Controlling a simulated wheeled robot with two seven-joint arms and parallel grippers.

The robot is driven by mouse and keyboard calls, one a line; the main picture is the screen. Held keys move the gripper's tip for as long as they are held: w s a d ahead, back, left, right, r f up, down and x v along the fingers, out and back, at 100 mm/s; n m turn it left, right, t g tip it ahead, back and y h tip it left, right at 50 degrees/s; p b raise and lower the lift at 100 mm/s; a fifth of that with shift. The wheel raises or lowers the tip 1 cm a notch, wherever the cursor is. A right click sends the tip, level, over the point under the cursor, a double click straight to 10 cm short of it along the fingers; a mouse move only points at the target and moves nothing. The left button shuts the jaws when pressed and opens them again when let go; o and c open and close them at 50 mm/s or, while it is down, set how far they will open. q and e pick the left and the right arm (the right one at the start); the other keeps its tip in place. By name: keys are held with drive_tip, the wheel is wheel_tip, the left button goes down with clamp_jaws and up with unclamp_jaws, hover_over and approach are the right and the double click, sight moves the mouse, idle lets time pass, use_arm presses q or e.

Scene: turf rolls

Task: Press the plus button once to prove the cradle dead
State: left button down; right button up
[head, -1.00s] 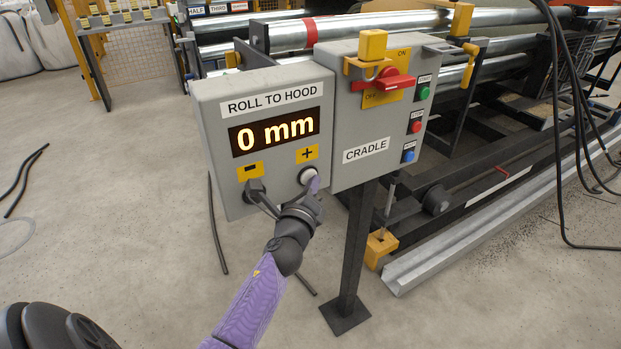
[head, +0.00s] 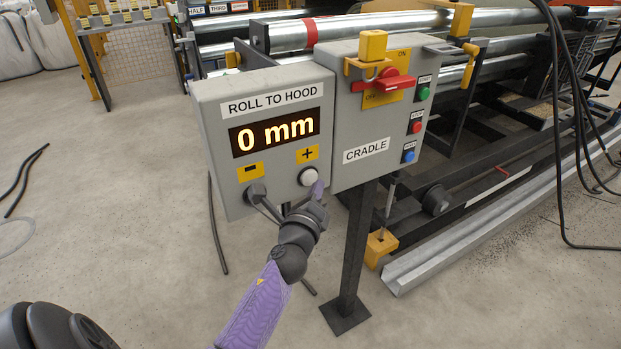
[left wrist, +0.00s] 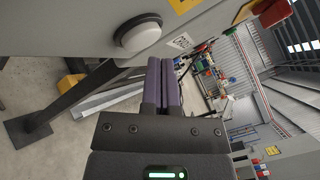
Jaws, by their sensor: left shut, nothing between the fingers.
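The white plus button (head: 308,177) sits under the yellow plus label (head: 307,153) on the grey ROLL TO HOOD box (head: 215,115). The display (head: 275,132) reads 0 mm. My left gripper (head: 319,188) is shut and empty, its purple fingertips just right of and below the plus button. In the left wrist view the button (left wrist: 139,34) stands clear beside the shut fingers (left wrist: 162,62), apparently not touched. The dark minus knob (head: 255,192) is at lower left of the box. The CRADLE box (head: 345,125) carries a red switch handle (head: 385,83). My right gripper is not in view.
Green (head: 424,92), red (head: 416,127) and blue (head: 409,157) buttons line the CRADLE box's right side. A dark post (head: 357,250) holds up the boxes. Steel rollers (head: 370,25) lie behind. Black cables (head: 560,130) hang at right. The floor at left is mostly open.

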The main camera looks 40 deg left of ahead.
use_arm(q)
drive_tip(key=shift+s+d, duration=0.3)
drive_tip(key=shift+d, duration=0.5)
drive_tip(key=shift+s+d, duration=0.35)
drive_tip(key=shift+d, duration=0.4)
drive_tip(key=shift+s+d, duration=0.3)
drive_tip(key=shift+d, duration=0.5)
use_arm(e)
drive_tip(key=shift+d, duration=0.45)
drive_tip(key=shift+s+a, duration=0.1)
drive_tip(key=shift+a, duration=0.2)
